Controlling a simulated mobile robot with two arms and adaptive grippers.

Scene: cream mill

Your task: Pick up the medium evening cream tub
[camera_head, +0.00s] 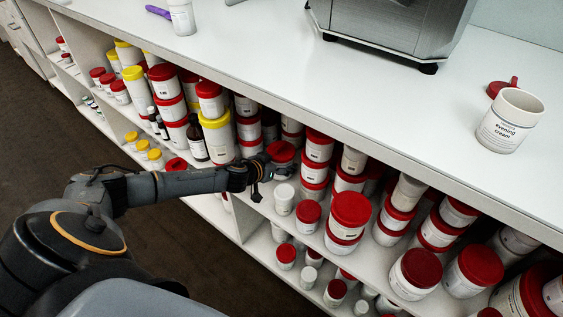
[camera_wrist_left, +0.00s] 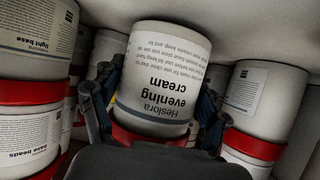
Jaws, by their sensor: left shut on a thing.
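In the left wrist view, a white tub labelled "Heslora evening cream" (camera_wrist_left: 163,75) with a red lid (camera_wrist_left: 150,145) sits between the fingers of my left gripper (camera_wrist_left: 155,110). The fingers are shut on its sides. In the head view, my left gripper (camera_head: 266,170) reaches into the upper shelf under the counter, at a red-lidded tub (camera_head: 280,152) that appears to be the one held. Whether it still rests on something is hidden. Another, open evening cream tub (camera_head: 510,122) stands on the counter. My right gripper is not in view.
Stacked red-lidded tubs (camera_head: 317,147) crowd close on the right, and a large yellow-lidded tub (camera_head: 217,138) stands left. The counter (camera_head: 400,110) overhangs the shelf. It holds a red lid (camera_head: 503,87) and a metal machine (camera_head: 390,25), with bare room between.

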